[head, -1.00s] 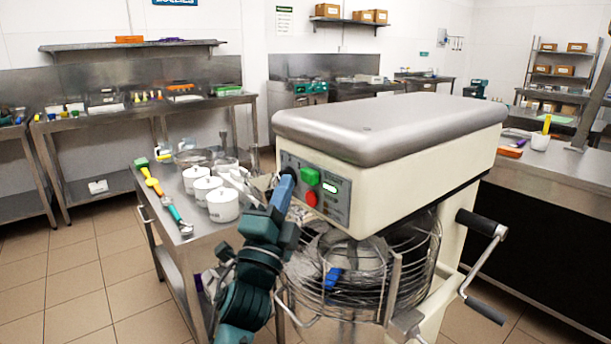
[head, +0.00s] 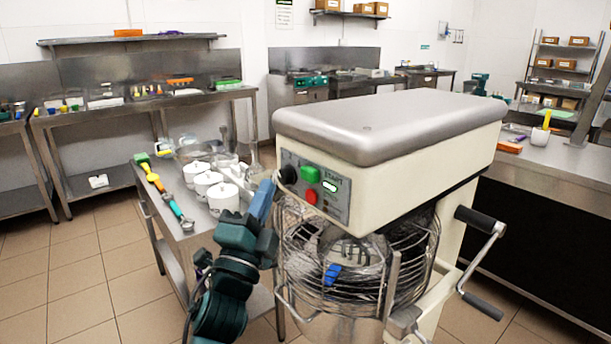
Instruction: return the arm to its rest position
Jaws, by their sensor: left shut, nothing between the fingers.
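My left arm comes up from the bottom of the head view, left of the cream mixer (head: 440,175) with a grey top. Its blue-tipped left gripper (head: 267,190) is shut and empty. It is just left of the mixer's control panel, apart from the black knob as far as I can see. The panel (head: 336,206) carries a black knob (head: 289,174), a green button (head: 310,174), a red button (head: 311,197) and a lit display. My right gripper is not in view.
Behind my left arm, a steel cart (head: 171,232) holds white tubs (head: 223,198) and colourful-handled scoops (head: 176,209). The mixer's wire guard (head: 408,262) and crank handle (head: 482,262) stand to the right. Tiled floor (head: 90,265) is open at left.

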